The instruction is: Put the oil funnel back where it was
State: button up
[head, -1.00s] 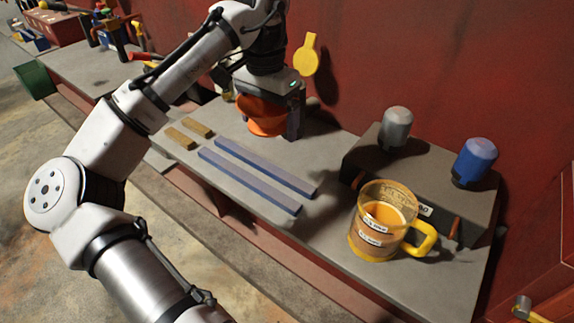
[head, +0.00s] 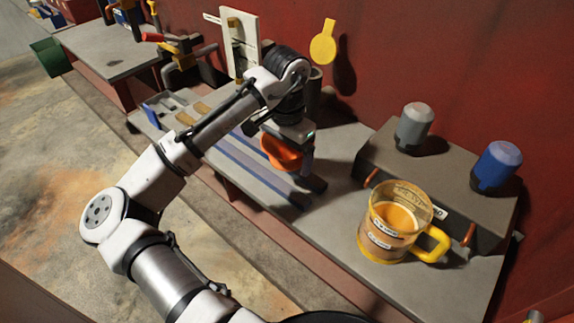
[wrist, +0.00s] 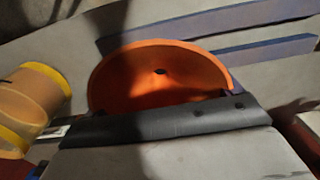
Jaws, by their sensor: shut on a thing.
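My gripper (head: 291,158) is shut on the orange oil funnel (head: 277,154) and holds it over the workbench, close to the two blue-grey rails. In the wrist view the funnel (wrist: 160,72) shows as a wide orange bowl with a small dark hole, behind the dark gripper edge. One dark finger shows on its right in the head view; the grip point itself is hidden. I cannot tell how high the funnel is above the bench.
A yellow-handled jug (head: 382,240) of amber liquid stands at the bench's right front. Behind it is a dark box (head: 375,160) with a grey cap (head: 415,125) and a blue cap (head: 497,165). The blue-grey rails (head: 250,172) lie left of the jug. Bare bench (head: 338,200) lies between.

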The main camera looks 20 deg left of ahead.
aim_at(287, 167)
jog(key=shift+f, duration=2.35)
jog(key=shift+f, duration=0.1)
jog(key=shift+f, duration=0.25)
jog(key=o, duration=0.7)
